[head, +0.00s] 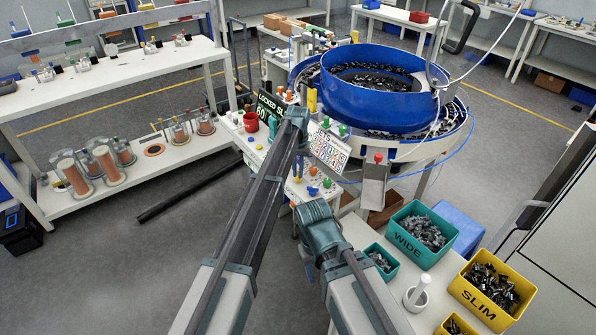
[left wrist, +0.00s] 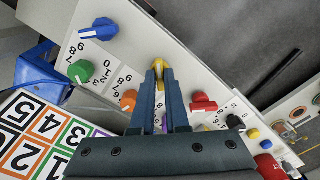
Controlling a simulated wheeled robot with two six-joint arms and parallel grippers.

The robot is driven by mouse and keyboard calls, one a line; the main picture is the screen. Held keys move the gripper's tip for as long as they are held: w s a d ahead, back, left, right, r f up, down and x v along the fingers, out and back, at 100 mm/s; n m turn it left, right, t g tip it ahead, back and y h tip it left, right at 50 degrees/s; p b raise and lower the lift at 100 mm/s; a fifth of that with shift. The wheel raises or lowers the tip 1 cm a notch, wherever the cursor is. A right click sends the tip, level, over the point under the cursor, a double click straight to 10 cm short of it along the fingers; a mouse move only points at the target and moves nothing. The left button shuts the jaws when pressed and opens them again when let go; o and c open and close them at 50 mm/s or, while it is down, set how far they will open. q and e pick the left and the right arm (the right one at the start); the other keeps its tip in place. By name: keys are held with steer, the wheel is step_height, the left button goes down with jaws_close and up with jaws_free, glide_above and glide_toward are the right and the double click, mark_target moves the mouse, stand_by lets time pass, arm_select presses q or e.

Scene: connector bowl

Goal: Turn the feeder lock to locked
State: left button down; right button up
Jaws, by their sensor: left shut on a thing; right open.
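My left gripper (head: 297,117) is over the control panel. In the left wrist view its fingertips (left wrist: 158,75) are shut on a yellow knob (left wrist: 158,66) on the pale panel face (left wrist: 185,55); the fingers hide part of it. No label naming the feeder lock is readable there. In the head view the left gripper and arm cover this spot. A black display (head: 268,104) with green text reads "LOCKED" on its top line, with the rest partly covered. My right gripper (head: 316,212) is open, lower and nearer, beside the panel's front end; its fingertips are hard to make out.
Close around the fingers are a blue knob (left wrist: 98,30), a green knob (left wrist: 80,72), an orange knob (left wrist: 128,98) and a red knob (left wrist: 203,104). A blue bowl feeder (head: 375,85) stands behind right. Teal (head: 424,237) and yellow (head: 491,291) bins are at front right.

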arm_select(q)
steer(key=c, duration=0.9)
jaws_free()
step_height(320, 180, up, 14)
steer(key=p, duration=1.3)
steer(key=shift+f+p, duration=0.1)
steer(key=shift+p, duration=0.3)
